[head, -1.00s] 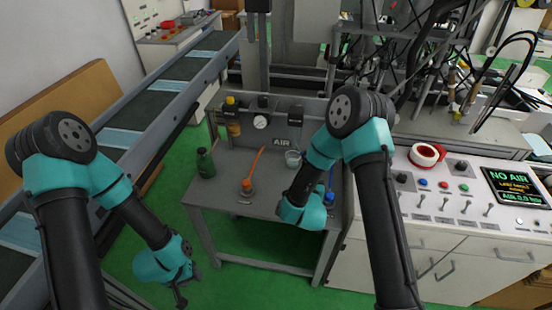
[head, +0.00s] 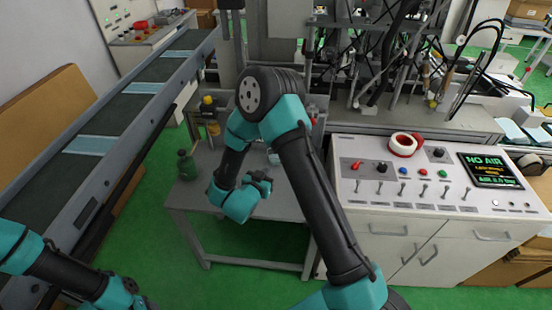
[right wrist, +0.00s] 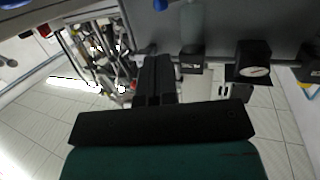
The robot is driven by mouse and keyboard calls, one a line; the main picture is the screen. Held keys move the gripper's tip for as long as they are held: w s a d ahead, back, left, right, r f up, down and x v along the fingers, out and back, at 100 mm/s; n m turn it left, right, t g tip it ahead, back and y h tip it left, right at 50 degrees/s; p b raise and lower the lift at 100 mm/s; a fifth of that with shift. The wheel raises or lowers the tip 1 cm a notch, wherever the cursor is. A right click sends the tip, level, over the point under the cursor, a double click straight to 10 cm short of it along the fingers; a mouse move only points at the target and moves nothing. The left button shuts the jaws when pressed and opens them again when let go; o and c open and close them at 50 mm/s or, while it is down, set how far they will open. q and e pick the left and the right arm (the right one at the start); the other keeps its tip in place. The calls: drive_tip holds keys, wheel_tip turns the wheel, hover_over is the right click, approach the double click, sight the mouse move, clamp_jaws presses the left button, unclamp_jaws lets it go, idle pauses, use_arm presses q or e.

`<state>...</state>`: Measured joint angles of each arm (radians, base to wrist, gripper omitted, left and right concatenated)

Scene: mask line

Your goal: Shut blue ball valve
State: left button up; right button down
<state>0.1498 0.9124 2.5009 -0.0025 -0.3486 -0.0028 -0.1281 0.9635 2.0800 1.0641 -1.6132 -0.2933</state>
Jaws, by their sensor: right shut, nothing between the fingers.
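The blue ball valve is hidden behind my right arm in the head view. In the right wrist view, a small blue part (right wrist: 160,5), apparently its handle, shows at the top edge beside a pale cup. My right gripper (head: 262,180) is shut and empty above the small grey table; its closed fingers show in the right wrist view (right wrist: 153,80), apart from the blue part. My left gripper (head: 138,302) is at the bottom edge of the head view, partly cut off, its jaws unclear.
A green bottle (head: 187,165) stands on the table's (head: 187,197) left side. A yellow-topped unit (head: 209,112) is behind it. A gauge (right wrist: 255,70) shows in the right wrist view. A control panel (head: 360,190) with a "NO AIR" display (head: 490,170) and tape roll (head: 404,144) stands right.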

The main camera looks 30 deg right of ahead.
drive_tip(key=x, duration=1.4)
